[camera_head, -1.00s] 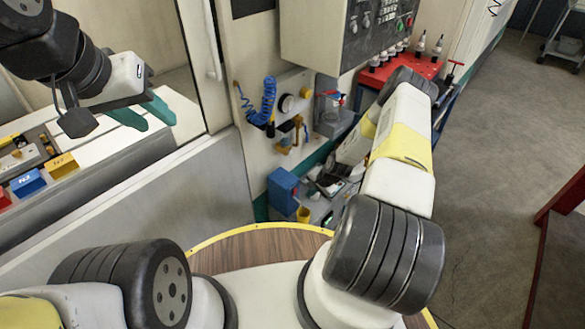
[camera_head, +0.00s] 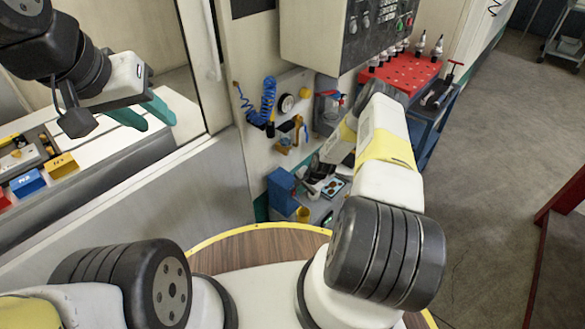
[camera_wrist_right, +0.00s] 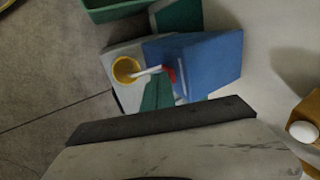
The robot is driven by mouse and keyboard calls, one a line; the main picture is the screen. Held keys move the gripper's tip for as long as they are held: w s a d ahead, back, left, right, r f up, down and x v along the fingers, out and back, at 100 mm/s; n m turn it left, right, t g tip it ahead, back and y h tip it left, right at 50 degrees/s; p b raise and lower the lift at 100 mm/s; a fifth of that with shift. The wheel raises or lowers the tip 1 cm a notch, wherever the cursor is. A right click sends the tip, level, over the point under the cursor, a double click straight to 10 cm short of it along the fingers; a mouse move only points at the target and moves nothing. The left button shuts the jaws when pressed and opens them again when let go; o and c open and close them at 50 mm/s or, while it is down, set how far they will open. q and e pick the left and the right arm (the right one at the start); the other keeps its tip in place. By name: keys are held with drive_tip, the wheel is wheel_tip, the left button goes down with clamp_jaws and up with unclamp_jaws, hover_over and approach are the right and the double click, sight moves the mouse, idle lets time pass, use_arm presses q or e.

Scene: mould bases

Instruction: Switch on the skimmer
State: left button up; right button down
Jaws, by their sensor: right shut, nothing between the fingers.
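A blue box (camera_head: 281,190) with a yellow cup (camera_head: 303,214) beside it stands low at the machine's foot; I take this unit to be the skimmer. In the right wrist view the blue box (camera_wrist_right: 208,62) has a small red part (camera_wrist_right: 169,74) with a white rod pointing toward the yellow cup (camera_wrist_right: 126,68). My right gripper (camera_wrist_right: 158,94) is shut and empty, its green fingertips in front of the box's lower side; contact cannot be told. In the head view my arm partly hides it. My left gripper (camera_head: 152,114) is open and empty at the upper left.
A control panel (camera_head: 360,30) hangs on the machine wall, with a blue coiled hose (camera_head: 268,98) lower left of it. A red rack (camera_head: 405,75) on a blue cart stands at the right.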

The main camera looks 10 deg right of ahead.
drive_tip(key=shift+w+a+r+g+h, duration=0.15)
drive_tip(key=shift+w+a+g+h, duration=0.15)
drive_tip(key=shift+w+a+g, duration=0.1)
drive_tip(key=shift+s+d, duration=0.1)
drive_tip(key=shift+d, duration=0.05)
drive_tip(key=shift+r, duration=0.8)
